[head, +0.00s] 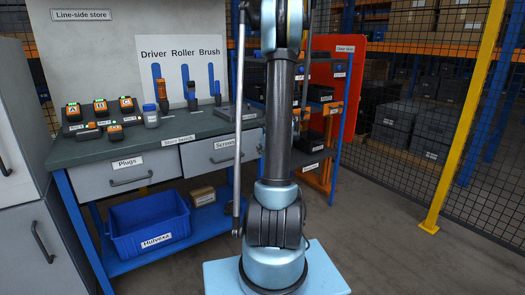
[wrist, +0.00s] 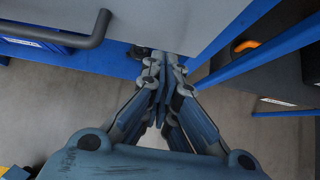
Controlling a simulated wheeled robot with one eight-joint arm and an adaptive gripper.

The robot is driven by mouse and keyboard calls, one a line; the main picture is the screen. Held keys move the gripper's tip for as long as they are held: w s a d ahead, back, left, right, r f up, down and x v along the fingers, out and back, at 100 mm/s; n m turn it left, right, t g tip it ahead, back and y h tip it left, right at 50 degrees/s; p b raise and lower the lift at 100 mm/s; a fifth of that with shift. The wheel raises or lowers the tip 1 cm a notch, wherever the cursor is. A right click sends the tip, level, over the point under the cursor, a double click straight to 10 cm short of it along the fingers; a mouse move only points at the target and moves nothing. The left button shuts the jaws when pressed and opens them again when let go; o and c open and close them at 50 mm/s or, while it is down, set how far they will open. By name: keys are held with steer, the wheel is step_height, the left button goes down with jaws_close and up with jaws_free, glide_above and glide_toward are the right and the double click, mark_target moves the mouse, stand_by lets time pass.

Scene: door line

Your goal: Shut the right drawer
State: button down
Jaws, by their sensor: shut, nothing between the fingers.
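The right drawer (head: 207,158), labelled Screws, is a grey front under the right side of the bench top; my arm hides part of it. Its bar handle (head: 222,144) shows left of my arm. I cannot tell for sure how far it stands out from the bench. In the wrist view a grey drawer front (wrist: 175,20) with a dark bar handle (wrist: 75,38) fills the top. My gripper (wrist: 163,60) is shut and empty, its fingertips at the front's lower edge, right of the handle; contact is unclear. The head view does not show the gripper.
The left drawer (head: 100,183), labelled Plugs, is beside it. A blue bin (head: 147,223) stands on the low shelf. Tools and orange-black devices stand on the bench top (head: 130,145). A rack with bins (head: 318,135) is at the right; a yellow post (head: 465,120) stands beyond open floor.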

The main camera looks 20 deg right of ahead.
mark_target(253, 144)
steer(key=shift+w+a, duration=0.3)
steer(key=shift+w, duration=0.65)
steer(key=shift+w+a, duration=0.3)
steer(key=shift+w, duration=0.65)
steer(key=w, duration=0.2)
steer(key=w+a, duration=0.1)
steer(key=w, duration=0.1)
steer(key=shift+a, duration=0.15)
steer(key=shift+w, duration=0.2)
